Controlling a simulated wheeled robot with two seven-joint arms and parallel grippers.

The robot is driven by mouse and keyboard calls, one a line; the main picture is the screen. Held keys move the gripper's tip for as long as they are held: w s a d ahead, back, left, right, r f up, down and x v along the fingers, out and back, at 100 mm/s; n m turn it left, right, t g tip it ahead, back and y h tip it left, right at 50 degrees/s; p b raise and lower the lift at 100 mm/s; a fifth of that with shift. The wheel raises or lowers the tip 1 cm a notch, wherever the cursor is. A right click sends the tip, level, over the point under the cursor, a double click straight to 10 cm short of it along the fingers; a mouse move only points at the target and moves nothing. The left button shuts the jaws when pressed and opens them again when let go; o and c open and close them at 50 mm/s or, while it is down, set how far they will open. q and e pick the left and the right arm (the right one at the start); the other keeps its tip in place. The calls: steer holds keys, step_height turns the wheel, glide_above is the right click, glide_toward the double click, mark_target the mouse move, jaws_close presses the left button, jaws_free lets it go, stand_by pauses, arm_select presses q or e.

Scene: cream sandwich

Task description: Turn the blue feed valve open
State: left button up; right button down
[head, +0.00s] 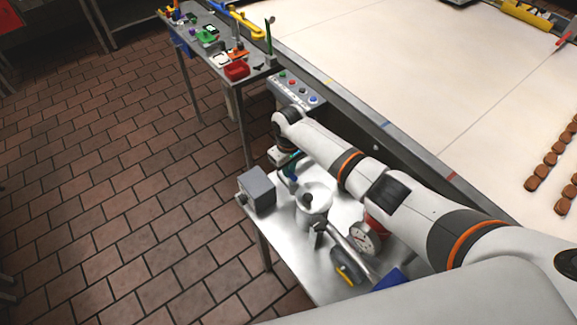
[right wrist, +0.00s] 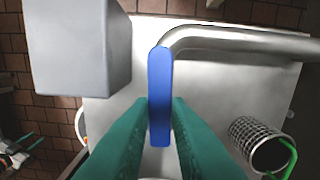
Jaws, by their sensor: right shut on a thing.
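The blue feed valve's handle is a long, flat blue lever (right wrist: 160,75) in the right wrist view. It lies lengthwise in the picture, its far end beside the end of a bent metal pipe (right wrist: 230,40). My right gripper (right wrist: 161,112) has its two green fingers closed on either side of the lever, near its lower part. The valve body is hidden. My left gripper is not in view.
A grey box (head: 257,190) stands left of the gripper; it also shows in the wrist view (right wrist: 78,45). A wire-mesh cylinder (right wrist: 258,145) is at lower right. A button panel (head: 297,88) stands behind.

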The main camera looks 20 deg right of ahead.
steer(key=shift+r, duration=0.1)
steer(key=c, duration=1.4)
jaws_free()
steer(key=shift+o, duration=0.2)
step_height(320, 180, up, 12)
steer(key=b, duration=0.3)
